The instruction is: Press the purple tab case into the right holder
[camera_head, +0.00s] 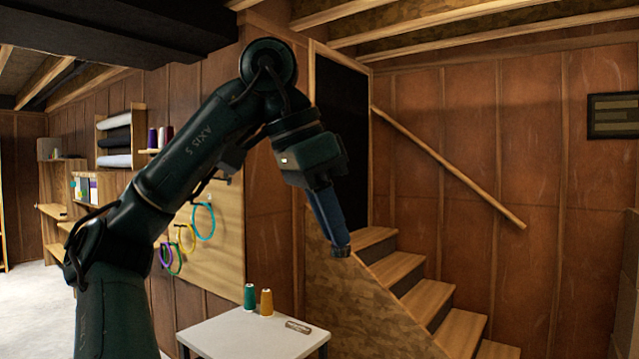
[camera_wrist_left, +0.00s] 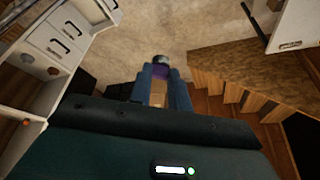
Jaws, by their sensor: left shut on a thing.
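My left gripper (camera_head: 338,243) hangs pointing down from the raised arm in the head view, in front of the dark doorway and stairs. In the left wrist view its two blue fingers (camera_wrist_left: 160,72) are shut on a small purple piece with a dark grey end, which I take to be the purple tab case (camera_wrist_left: 161,73). Much of the case is hidden between the fingers. I cannot make out the right holder in either view. My right gripper is not in view.
A small white table (camera_head: 245,338) stands below, with a green spool (camera_head: 250,297), an orange spool (camera_head: 266,302) and a small flat metal item (camera_head: 298,327). A wall board (camera_head: 222,235) carries several coloured hoops. Wooden stairs (camera_head: 425,300) rise behind my gripper. A white cabinet (camera_wrist_left: 62,35) shows in the wrist view.

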